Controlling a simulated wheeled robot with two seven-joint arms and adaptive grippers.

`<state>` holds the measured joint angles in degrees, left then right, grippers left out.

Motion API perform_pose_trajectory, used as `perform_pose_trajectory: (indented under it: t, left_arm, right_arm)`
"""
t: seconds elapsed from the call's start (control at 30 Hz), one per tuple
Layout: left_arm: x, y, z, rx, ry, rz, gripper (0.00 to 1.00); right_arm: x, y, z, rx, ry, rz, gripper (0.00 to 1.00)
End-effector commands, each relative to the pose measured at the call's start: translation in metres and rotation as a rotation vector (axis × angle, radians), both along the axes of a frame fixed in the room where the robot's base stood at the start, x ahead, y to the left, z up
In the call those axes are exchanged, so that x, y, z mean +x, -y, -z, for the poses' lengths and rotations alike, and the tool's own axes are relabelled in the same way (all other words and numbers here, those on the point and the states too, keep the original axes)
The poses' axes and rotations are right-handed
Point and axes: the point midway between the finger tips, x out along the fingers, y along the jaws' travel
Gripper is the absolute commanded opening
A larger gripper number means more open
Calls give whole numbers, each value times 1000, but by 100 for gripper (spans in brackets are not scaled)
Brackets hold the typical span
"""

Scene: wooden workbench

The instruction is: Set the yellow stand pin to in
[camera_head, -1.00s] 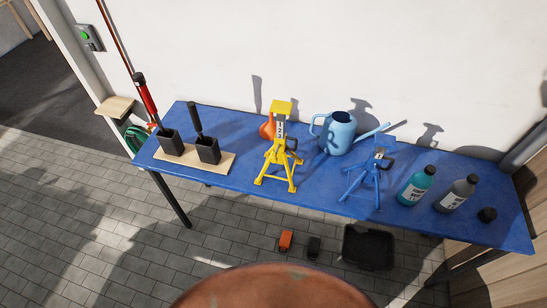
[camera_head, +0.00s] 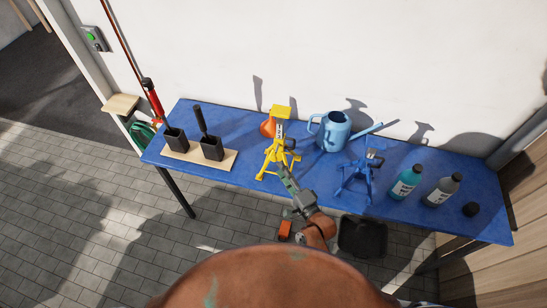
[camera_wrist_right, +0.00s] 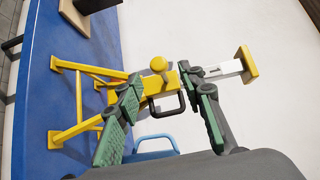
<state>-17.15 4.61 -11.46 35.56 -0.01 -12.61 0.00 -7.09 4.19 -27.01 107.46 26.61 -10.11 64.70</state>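The yellow stand (camera_head: 277,152) stands upright on the blue table, near its front middle. In the right wrist view the stand (camera_wrist_right: 82,103) appears sideways, with a yellow round-headed knob (camera_wrist_right: 158,63) and a black loop handle (camera_wrist_right: 168,106) on its body. I cannot tell for certain whether the knob is the pin or how deep it sits. My right gripper (camera_head: 284,174) is in front of the stand. In the right wrist view its green-padded fingers (camera_wrist_right: 160,80) are apart, with the knob and handle between or just beyond them; contact is unclear. My left gripper is not in view.
A blue stand (camera_head: 355,180) is right of the yellow one, with a blue watering can (camera_head: 334,132) behind. An orange object (camera_head: 267,127) is close behind the yellow stand. Bottles (camera_head: 405,183) stand right; black holders (camera_head: 212,148) sit on a board at left.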

Motion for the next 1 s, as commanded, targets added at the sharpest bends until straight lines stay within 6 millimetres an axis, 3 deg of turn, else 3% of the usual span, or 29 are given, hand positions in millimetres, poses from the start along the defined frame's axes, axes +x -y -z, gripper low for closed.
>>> perform_pose_trajectory:
  t: [0.43, 0.83, 1.0]
  left_arm:
    - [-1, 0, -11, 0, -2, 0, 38]
    - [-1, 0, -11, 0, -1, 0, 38]
    - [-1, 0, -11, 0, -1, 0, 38]
  right_arm:
    - [55, -31, 0, -4, 0, 1, 35]
    - [62, -34, 2, -6, 0, 1, 35]
    - [62, -34, 2, -6, 0, 1, 24]
